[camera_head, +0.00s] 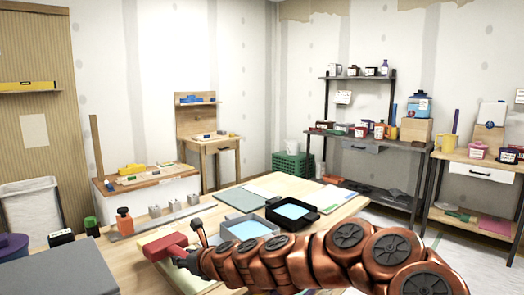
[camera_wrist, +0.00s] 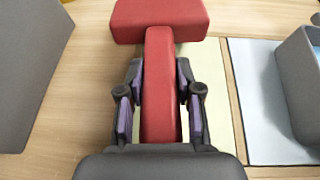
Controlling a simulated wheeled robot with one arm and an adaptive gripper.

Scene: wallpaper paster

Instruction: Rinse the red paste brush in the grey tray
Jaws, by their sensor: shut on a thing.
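The red paste brush has a broad block head and a red handle; it shows in the head view (camera_head: 163,246) and in the wrist view (camera_wrist: 160,18). My gripper (camera_wrist: 160,92) is shut on its handle, with one finger on each side. In the head view my gripper (camera_head: 197,255) is at the near edge of the table, left of the trays. The grey tray (camera_head: 223,232) holds light blue liquid and stands to the right of the brush, apart from it. Its wall also shows at the right edge of the wrist view (camera_wrist: 296,90).
A black tray (camera_head: 318,211) with blue liquid stands behind and right of the grey one. A grey board (camera_head: 240,199) lies behind the trays. An orange bottle (camera_head: 125,222) and several metal blocks stand at left. A dark grey box (camera_wrist: 25,60) stands left of the brush.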

